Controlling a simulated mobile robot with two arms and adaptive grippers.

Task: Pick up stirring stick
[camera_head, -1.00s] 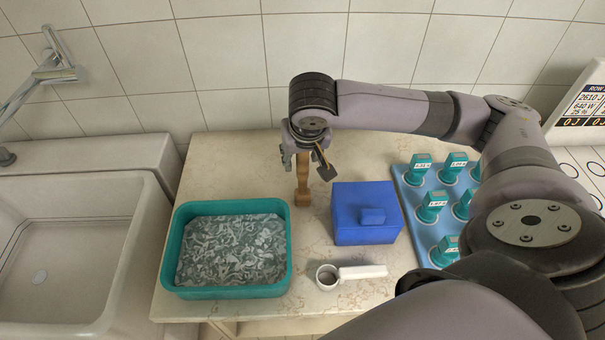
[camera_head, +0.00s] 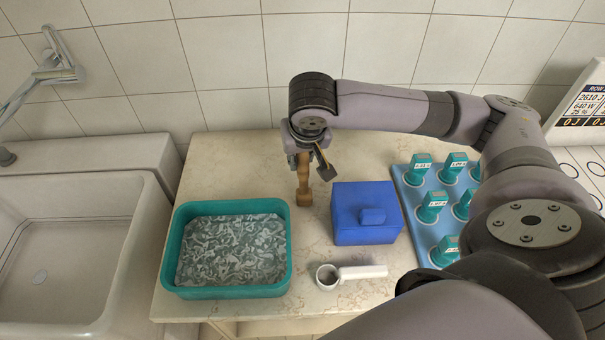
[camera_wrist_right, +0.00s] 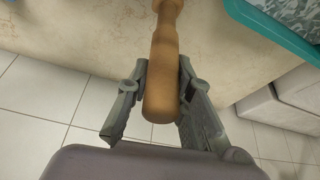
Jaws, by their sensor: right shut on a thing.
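The stirring stick (camera_head: 304,188) is a brown wooden rod with a thicker end. It stands roughly upright at the back of the counter, between the teal tub and the blue box. My right gripper (camera_head: 305,158) is around its upper part, its fingers shut on it. In the right wrist view the stick (camera_wrist_right: 163,75) lies between the two fingers of the gripper (camera_wrist_right: 163,92). Whether its lower end touches the counter I cannot tell. My left gripper is not in view.
A teal tub (camera_head: 170,262) with grey-white contents is at the front left. A blue box (camera_head: 364,225) stands right of the stick. A white-handled scoop (camera_head: 328,277) lies in front. A blue tray (camera_head: 408,225) holds several teal-topped items. A sink (camera_head: 140,262) is at left.

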